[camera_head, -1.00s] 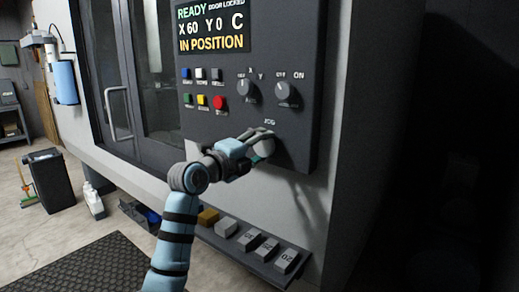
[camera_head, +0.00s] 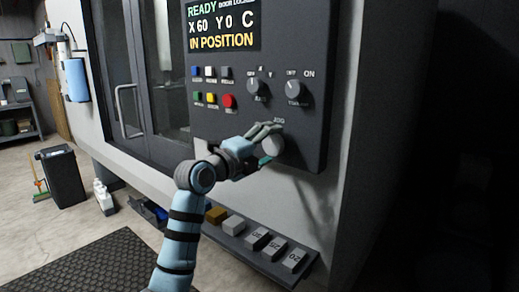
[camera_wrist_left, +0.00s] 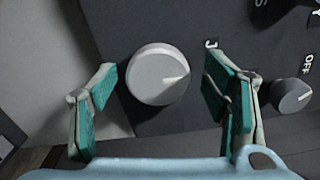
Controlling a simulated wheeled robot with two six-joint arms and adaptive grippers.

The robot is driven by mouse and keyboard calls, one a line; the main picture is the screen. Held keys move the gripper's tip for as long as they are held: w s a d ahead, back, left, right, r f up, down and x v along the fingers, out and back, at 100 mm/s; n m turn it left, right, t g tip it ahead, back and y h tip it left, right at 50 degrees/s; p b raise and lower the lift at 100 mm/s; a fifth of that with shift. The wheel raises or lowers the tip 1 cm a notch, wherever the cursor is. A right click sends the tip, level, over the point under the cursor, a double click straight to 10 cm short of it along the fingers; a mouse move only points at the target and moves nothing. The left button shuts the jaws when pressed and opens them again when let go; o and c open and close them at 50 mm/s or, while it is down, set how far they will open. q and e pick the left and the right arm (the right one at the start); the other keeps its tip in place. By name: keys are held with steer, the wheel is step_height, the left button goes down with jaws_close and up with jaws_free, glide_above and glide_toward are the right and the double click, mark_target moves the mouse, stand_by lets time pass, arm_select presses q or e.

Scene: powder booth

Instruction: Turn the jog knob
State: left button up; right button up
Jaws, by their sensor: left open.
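The jog knob (camera_head: 272,145) is a round grey dial low on the dark control panel, under the JOG label. In the left wrist view the jog knob (camera_wrist_left: 158,76) shows whole, with a pale pointer mark toward its right side. My left gripper (camera_head: 268,143) is at the knob, its fingers partly covering it in the head view. In the left wrist view the open fingers (camera_wrist_left: 160,95) stand on either side of the knob, with a gap visible on both sides. My right gripper is not in view.
The control panel (camera_head: 310,140) also carries two dark selector knobs (camera_head: 258,87) (camera_head: 295,89), several coloured buttons and a lit display (camera_head: 222,26). A ledge of blocks (camera_head: 262,240) juts out below. A door handle (camera_head: 125,112) is at the left.

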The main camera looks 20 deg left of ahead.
arm_select(q)
steer(key=v, duration=1.1)
steer(key=shift+s, duration=0.15)
steer(key=shift+f, duration=0.1)
